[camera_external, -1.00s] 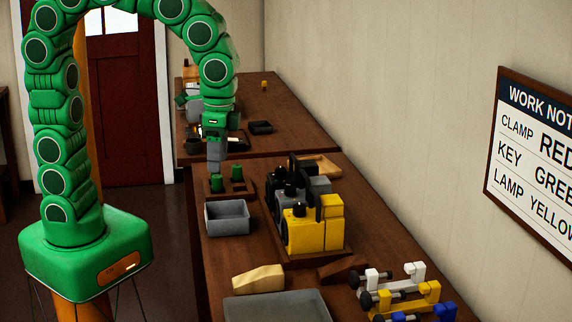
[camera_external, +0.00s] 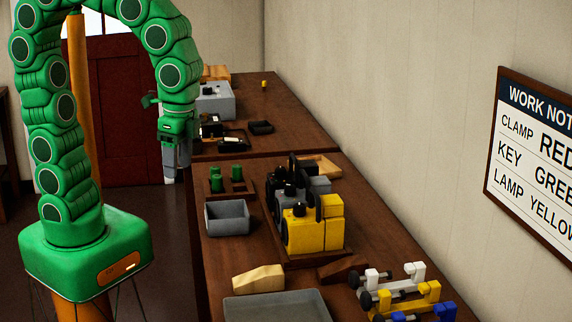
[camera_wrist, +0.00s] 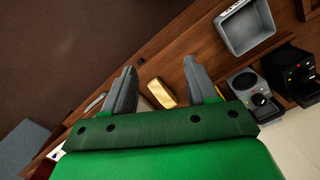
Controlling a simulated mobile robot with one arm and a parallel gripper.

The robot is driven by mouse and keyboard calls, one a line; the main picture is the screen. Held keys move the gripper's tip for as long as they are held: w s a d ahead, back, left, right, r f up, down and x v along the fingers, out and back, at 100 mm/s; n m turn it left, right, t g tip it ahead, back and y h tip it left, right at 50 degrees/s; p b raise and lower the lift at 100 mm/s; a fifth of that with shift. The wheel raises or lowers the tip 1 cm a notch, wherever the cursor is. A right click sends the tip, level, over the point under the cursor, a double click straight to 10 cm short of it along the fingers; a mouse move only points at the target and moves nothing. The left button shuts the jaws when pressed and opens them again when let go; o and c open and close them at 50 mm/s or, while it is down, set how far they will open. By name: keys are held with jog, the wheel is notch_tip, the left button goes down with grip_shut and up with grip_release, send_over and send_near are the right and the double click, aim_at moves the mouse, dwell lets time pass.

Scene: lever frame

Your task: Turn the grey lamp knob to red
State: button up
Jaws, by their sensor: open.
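The grey lamp (camera_external: 320,186) stands in a row between a yellow lamp (camera_external: 328,222) and a black lamp (camera_external: 296,164); the yellow one partly hides it in the external view. In the wrist view the grey lamp (camera_wrist: 244,82) lies to the right, with a dark round knob (camera_wrist: 259,100) on its face. The knob's setting is too small to read. My gripper (camera_external: 174,170) is open and empty, beside the bench's left edge and well left of the lamps. Its two fingers stand apart in the wrist view (camera_wrist: 160,86).
A grey bin (camera_external: 227,218), two green cylinders (camera_external: 236,173), a cream block (camera_external: 258,279) and a grey tray (camera_external: 275,308) share the bench. Coloured clamps (camera_external: 410,290) lie at the front right. A wall board (camera_external: 535,160) reads "LAMP YELLOW". Floor is open left of the bench.

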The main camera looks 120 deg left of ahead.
jog(key=shift+c, duration=0.2)
jog(key=shift+c, duration=1.3)
jog(key=n+t, duration=0.1)
send_over(289, 185)
notch_tip(289, 185, down, 4)
jog(key=shift+f, duration=3.95)
jog(key=shift+c, duration=0.4)
